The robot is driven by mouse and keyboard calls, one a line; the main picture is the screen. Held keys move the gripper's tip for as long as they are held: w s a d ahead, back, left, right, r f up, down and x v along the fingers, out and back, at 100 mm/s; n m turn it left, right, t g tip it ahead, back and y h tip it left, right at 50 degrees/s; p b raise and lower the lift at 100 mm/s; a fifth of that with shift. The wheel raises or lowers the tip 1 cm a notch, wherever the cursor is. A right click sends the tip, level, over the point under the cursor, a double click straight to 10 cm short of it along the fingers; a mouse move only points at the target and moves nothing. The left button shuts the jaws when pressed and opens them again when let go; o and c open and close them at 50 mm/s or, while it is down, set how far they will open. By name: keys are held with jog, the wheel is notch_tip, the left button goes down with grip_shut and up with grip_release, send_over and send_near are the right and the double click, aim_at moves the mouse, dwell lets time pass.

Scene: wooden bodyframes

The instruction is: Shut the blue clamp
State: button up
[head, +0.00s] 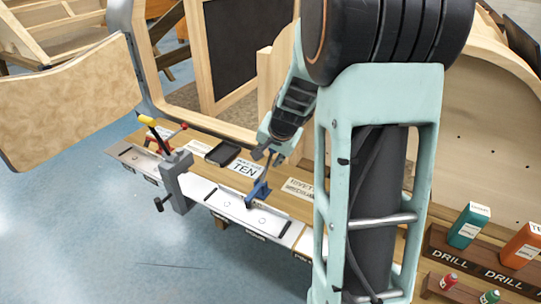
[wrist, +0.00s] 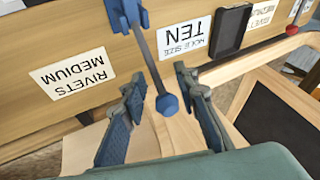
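The blue clamp (head: 258,192) sits on the metal strip along the bench edge in the head view, with its handle standing up toward my gripper (head: 268,148). In the wrist view the clamp's blue body (wrist: 122,14) is at the top, and a grey rod runs down from it to a blue knob (wrist: 167,104). My gripper (wrist: 160,80) is open, with one finger on each side of the rod and knob. Gaps show between the knob and both fingers. The clamp's jaw is too small to make out.
A black tray (head: 223,153) and a "TEN" label (head: 245,169) lie behind the clamp. Drill boxes (head: 468,226) stand at right. The floor in front is clear.

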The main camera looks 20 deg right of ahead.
jog(key=shift+d, duration=0.1)
jog(key=shift+s+r, duration=0.2)
jog(key=shift+r, duration=0.25)
jog(key=v, duration=1.1)
